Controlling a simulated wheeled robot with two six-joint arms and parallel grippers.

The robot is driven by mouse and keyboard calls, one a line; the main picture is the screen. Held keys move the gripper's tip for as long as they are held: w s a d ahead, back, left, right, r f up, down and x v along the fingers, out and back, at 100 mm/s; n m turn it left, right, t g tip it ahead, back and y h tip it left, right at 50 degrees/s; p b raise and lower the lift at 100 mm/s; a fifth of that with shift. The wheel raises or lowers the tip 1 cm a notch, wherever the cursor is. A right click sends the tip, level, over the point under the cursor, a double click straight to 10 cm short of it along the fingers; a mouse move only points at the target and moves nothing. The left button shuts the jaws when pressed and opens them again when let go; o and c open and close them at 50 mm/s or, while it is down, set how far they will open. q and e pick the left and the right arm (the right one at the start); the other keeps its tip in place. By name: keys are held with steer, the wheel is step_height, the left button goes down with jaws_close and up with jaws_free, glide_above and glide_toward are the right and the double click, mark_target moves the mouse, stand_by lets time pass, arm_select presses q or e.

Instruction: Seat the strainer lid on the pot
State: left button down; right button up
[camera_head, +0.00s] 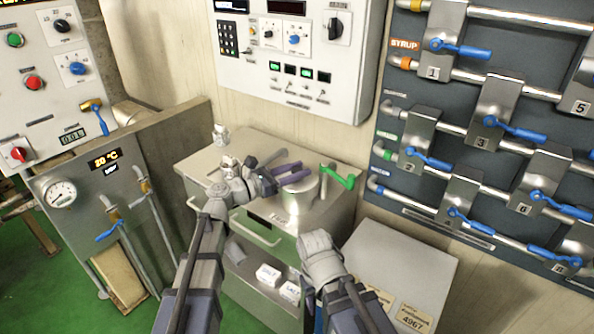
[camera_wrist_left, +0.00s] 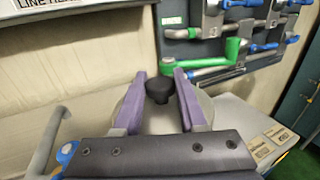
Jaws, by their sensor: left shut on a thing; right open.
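The grey metal pot (camera_head: 298,197) stands on the steel cabinet in the middle of the head view. My left gripper (camera_head: 288,173) is over the pot. In the left wrist view its purple fingers (camera_wrist_left: 160,85) are shut on the black knob (camera_wrist_left: 159,91) of the strainer lid. The pale round lid (camera_wrist_left: 158,122) shows below the knob between the fingers. I cannot tell whether the lid touches the pot's rim. My right gripper (camera_head: 318,242) is open and empty, low in front of the cabinet; its fingers are hard to make out.
A green-handled part (camera_head: 339,177) stands close to the right of the pot. Small pale items (camera_head: 220,134) stand at the cabinet top's back left. A pipe panel with blue levers (camera_head: 513,130) is at right. A grey box (camera_head: 405,262) stands at lower right.

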stand_by(0.3)
arm_select(q)
jaws_free()
stand_by(0.6)
steer(key=shift+r, duration=0.1)
steer(key=shift+r+p, duration=3.95)
steer(key=shift+p, duration=0.1)
steer(key=shift+a+f, duration=0.1)
